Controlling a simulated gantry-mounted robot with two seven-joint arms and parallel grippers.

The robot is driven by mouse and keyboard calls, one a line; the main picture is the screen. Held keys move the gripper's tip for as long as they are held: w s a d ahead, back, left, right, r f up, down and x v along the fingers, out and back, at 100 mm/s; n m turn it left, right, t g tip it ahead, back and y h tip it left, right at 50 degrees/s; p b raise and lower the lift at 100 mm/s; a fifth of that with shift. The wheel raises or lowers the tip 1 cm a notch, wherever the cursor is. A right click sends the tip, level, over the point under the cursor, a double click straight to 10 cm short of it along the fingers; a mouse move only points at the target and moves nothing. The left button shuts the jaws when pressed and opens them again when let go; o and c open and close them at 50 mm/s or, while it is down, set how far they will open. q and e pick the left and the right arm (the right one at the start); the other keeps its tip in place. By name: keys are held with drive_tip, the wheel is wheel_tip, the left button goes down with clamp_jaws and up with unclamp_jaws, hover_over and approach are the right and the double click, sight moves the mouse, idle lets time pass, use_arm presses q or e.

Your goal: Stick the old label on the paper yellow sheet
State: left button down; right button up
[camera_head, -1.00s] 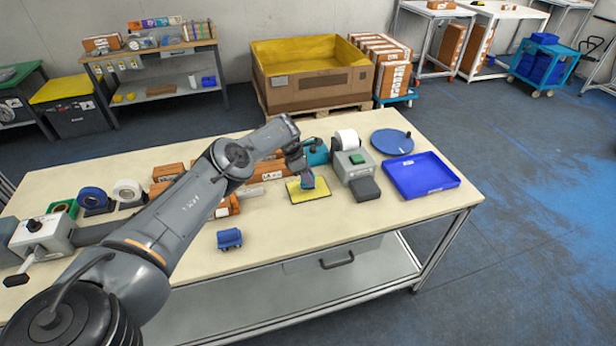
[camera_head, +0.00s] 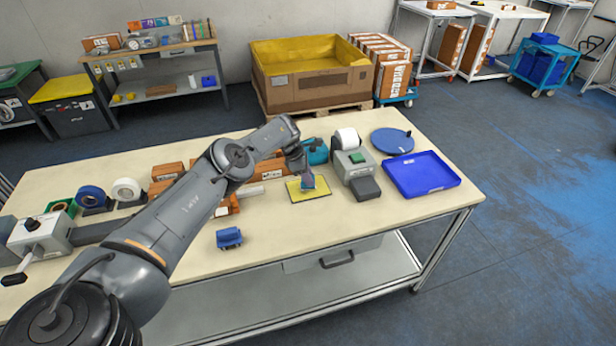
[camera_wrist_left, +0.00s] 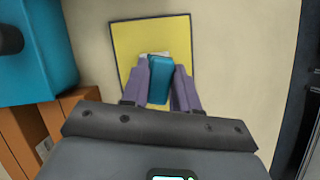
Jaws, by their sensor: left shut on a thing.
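The yellow paper sheet (camera_head: 318,192), with a dark border, lies flat on the table; it also shows in the left wrist view (camera_wrist_left: 131,45). My left gripper (camera_head: 308,181) is over the sheet. In the left wrist view its purple fingers (camera_wrist_left: 160,80) are shut on a teal block-like thing (camera_wrist_left: 159,82). A small pale patch (camera_wrist_left: 153,55), perhaps the label, shows just beyond the teal thing, over the sheet. I cannot tell whether it touches the sheet. My right gripper is not in view.
A label printer (camera_head: 354,166) with a white roll stands right of the sheet. A blue tray (camera_head: 421,186) and a round blue disc (camera_head: 392,141) lie further right. Orange-brown boxes (camera_head: 272,166) stand left of the sheet. A small blue object (camera_head: 229,238) lies near the front edge.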

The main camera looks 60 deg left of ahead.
use_arm(q)
drive_tip(key=shift+f+b, duration=0.35)
drive_tip(key=shift+f, duration=0.15)
idle(0.3)
idle(0.4)
idle(1.0)
drive_tip(key=shift+r+p, duration=0.95)
drive_tip(key=shift+p, duration=0.3)
wheel_tip(320, 180, up, 5)
drive_tip(key=p, duration=0.5)
drive_tip(key=shift+p, duration=0.35)
